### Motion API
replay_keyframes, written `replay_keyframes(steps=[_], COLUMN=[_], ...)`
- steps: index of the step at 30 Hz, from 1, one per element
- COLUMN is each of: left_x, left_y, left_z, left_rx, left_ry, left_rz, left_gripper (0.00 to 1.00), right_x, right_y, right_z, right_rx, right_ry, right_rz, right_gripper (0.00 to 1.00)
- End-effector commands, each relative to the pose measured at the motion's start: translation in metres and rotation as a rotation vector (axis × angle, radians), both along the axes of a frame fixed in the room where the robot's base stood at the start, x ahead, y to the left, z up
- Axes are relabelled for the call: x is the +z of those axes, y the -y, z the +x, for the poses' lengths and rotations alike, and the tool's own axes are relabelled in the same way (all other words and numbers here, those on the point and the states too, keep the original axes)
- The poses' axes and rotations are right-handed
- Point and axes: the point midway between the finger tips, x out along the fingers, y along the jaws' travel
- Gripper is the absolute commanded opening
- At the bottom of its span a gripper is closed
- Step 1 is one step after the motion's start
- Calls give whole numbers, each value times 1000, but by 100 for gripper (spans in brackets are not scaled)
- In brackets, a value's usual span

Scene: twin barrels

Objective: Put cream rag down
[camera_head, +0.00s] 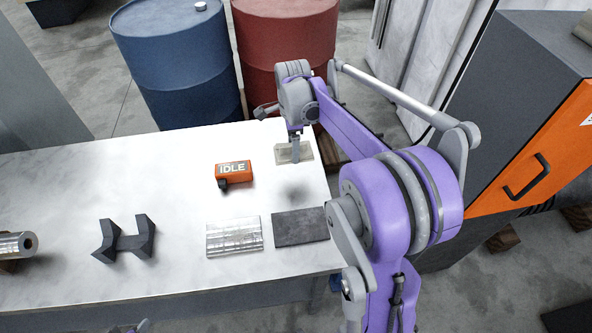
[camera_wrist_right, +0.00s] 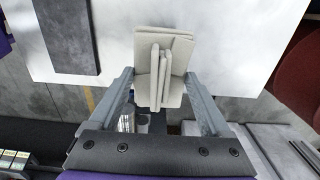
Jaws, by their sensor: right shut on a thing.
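The cream rag (camera_head: 307,153) is a folded, layered pale cloth near the far right corner of the white table (camera_head: 150,180). My right gripper (camera_head: 294,150) points down and is shut on the rag's raised middle fold. In the right wrist view the rag (camera_wrist_right: 170,40) lies between the fingertips of this gripper (camera_wrist_right: 159,76), its flat layers spreading out past them. A soft shadow shows on the table just in front of the rag; I cannot tell for certain whether its underside touches the table.
An orange block marked IDLE (camera_head: 234,173) sits left of the rag. A silvery ribbed plate (camera_head: 234,237) and a dark grey slab (camera_head: 299,227) lie nearer. A dark V-block (camera_head: 127,240) is further left. Blue (camera_head: 180,65) and red (camera_head: 287,40) barrels stand behind the table.

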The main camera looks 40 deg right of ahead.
Motion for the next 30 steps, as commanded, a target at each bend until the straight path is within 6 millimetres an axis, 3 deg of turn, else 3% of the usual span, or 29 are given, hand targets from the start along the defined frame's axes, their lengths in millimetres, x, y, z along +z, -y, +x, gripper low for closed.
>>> replay_keyframes(steps=[6,18,30], left_x=[-2,-5,-7], left_y=[0,0,0], left_z=[-1,-2,-3], left_rx=[0,0,0], left_ry=[-2,-4,-5], left_rz=[0,0,0], left_gripper=[50,50,50], right_x=[-41,-89,-97], right_y=[0,0,0], right_z=[0,0,0], right_rx=[0,0,0], right_ry=[0,0,0], right_rz=[0,0,0], right_gripper=[21,21,21])
